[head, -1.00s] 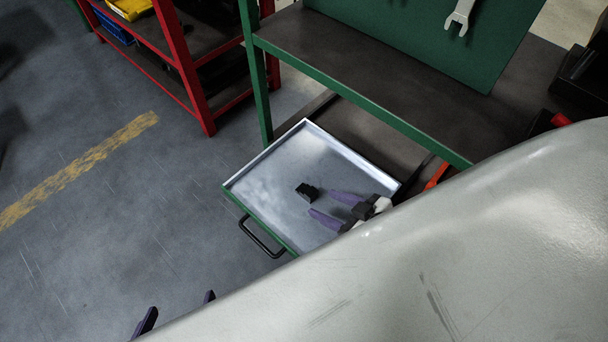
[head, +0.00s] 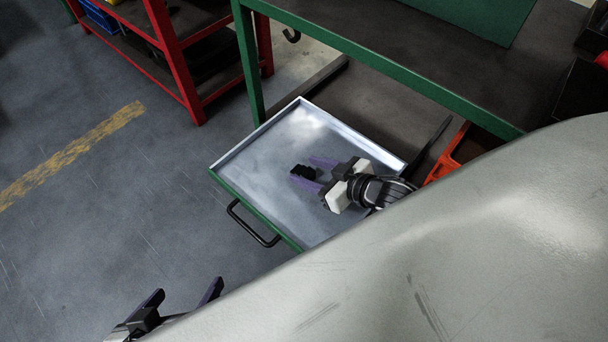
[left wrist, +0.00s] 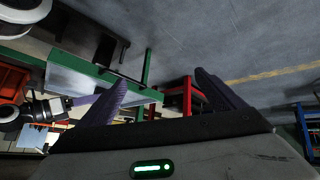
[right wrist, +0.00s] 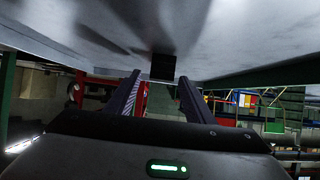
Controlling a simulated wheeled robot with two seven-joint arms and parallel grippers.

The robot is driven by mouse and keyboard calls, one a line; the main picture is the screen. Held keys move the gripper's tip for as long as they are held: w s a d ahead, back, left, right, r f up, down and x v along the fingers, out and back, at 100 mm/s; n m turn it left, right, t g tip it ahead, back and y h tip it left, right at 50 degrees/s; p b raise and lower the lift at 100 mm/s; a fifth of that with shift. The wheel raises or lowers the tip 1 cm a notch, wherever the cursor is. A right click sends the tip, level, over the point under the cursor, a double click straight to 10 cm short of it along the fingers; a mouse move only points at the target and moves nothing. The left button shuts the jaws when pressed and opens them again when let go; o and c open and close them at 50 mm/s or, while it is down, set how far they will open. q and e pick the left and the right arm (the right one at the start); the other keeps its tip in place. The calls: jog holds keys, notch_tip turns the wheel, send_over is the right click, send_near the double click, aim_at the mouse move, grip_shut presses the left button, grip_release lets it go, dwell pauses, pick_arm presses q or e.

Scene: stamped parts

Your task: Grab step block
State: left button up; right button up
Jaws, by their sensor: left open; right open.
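The step block (head: 303,171) is a small black stepped piece lying in the open metal drawer (head: 255,150). My right gripper (head: 310,172) is open, its purple fingers either side of the block or just short of it. In the right wrist view the dark block (right wrist: 163,67) shows between and just beyond the open fingertips (right wrist: 160,78); contact cannot be told. My left gripper (head: 186,290) is open and empty, low at the left over the floor, away from the drawer. Its open fingers (left wrist: 161,78) also show in the left wrist view.
The drawer has a raised rim and a black handle (head: 250,224) at its front. The green-edged workbench (head: 400,75) stands above and behind it. An orange bin (head: 460,150) is right of the drawer. A red shelf (head: 185,60) stands at back left. The floor at left is clear.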

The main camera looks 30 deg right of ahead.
jog(key=shift+b+x, duration=0.9)
jog(key=shift+x, duration=0.4)
jog(key=shift+s, duration=0.1)
grip_shut()
jog(key=shift+r, duration=0.1)
